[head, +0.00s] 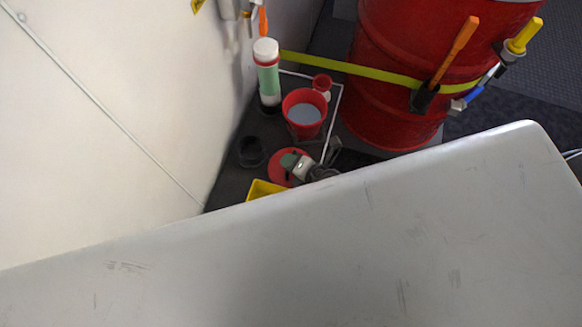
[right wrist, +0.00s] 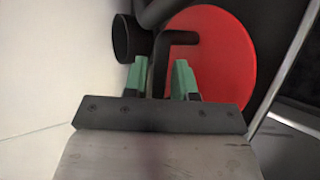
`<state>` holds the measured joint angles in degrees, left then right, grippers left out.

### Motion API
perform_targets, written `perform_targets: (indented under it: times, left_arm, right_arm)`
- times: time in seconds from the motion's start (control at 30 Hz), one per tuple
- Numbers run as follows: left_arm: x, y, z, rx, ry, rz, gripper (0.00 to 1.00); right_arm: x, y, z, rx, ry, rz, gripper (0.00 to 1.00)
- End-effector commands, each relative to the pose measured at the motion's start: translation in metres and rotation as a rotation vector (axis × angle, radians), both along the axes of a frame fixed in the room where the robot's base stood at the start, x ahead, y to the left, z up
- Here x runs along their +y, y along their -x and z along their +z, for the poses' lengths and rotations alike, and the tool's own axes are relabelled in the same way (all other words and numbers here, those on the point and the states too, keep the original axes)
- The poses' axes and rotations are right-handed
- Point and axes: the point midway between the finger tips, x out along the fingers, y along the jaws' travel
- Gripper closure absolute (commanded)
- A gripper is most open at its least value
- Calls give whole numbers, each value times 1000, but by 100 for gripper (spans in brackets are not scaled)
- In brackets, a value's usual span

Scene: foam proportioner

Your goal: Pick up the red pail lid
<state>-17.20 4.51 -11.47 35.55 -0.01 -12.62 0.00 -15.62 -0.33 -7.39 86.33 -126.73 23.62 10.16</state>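The red pail lid (head: 275,168) is a flat red disc lying on the dark floor mat in front of the red pail. In the right wrist view the lid (right wrist: 222,62) fills the upper right, with a black bent handle (right wrist: 180,37) over it. My right gripper (head: 291,163) is over the lid and partly hides it. In the right wrist view its green fingertips (right wrist: 160,78) are apart, with the black upright of the handle between them and gaps showing beside it. My left gripper is not in view.
The red pail (head: 291,100) holds grey liquid. A yellow tray (head: 262,188) is nearer. A strapped red drum (head: 390,60) stands right, a white wall (head: 90,130) left.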

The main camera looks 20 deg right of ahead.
Motion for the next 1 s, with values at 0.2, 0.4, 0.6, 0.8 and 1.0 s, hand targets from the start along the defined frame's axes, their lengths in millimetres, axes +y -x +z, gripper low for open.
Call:
perform_targets:
  times: [0.2, 0.4, 0.6, 0.8, 1.0]
  left_arm:
    - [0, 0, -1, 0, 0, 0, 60]
    - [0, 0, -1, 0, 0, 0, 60]
    - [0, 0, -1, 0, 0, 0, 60]
    - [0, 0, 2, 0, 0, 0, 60]
    - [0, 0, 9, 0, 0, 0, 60]
  right_arm:
    - [2, -2, -1, 0, -1, -1, 74]
    - [2, -2, -1, 0, -1, -1, 97]
    - [1, -2, -1, 0, 0, 0, 100]
    - [2, -2, 2, 0, -1, -1, 100]
    - [-3, 1, 14, 1, 2, -1, 100]
